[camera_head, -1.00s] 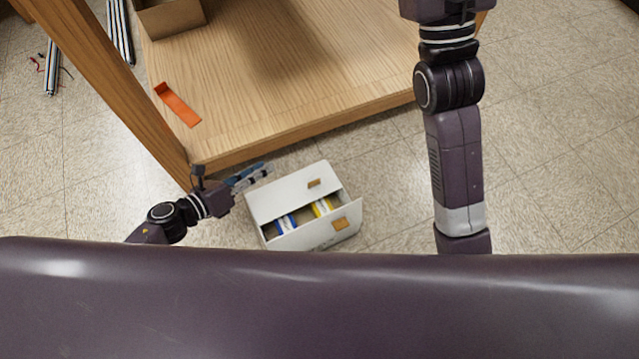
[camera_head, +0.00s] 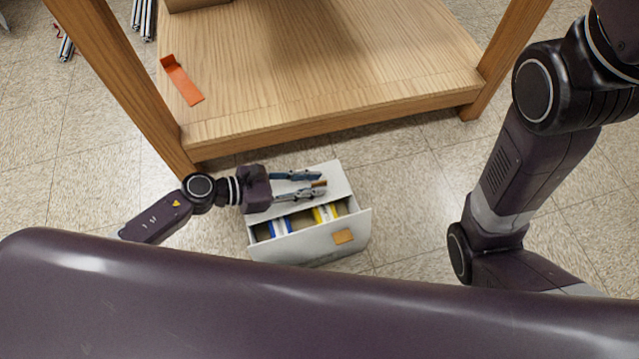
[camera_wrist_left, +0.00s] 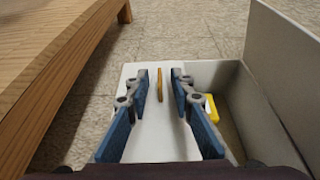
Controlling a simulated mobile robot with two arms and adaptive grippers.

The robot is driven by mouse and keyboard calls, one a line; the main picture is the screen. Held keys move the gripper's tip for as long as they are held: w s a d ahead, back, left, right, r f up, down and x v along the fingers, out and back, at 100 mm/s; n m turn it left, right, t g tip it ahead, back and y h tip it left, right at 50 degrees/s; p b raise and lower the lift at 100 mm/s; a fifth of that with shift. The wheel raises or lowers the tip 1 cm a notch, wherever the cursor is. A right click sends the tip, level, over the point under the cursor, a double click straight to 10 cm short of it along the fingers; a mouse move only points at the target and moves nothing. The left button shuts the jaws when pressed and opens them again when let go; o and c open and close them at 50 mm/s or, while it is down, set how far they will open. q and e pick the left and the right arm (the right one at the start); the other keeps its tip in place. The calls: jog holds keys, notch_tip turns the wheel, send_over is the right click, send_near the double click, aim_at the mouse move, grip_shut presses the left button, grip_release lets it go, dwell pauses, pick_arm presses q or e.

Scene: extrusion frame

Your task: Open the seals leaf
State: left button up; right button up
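A white box (camera_head: 258,214) stands on the floor in front of the wooden table. A flat white leaf (camera_wrist_left: 151,140) covers part of its top and has a small brown tab (camera_wrist_left: 160,85) standing on it. The other leaf (camera_head: 312,243), with a tan tab (camera_head: 343,236), stands raised along the near side, beside an uncovered opening. My left gripper (camera_head: 324,183) is over the covered leaf. In the left wrist view its fingers (camera_wrist_left: 160,72) are apart, one on each side of the brown tab, with gaps visible. My right gripper is out of view.
Blue-and-white (camera_head: 280,226) and yellow (camera_head: 322,213) items lie in the box's opening. The wooden table's low shelf (camera_head: 330,70) and leg (camera_head: 125,85) stand close behind and left of the box. An orange piece (camera_head: 181,80) lies on the shelf. Floor to the right is clear.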

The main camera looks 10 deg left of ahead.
pick_arm(q)
jog(key=shift+x, duration=1.05)
jog(key=shift+c, duration=0.2)
grip_shut()
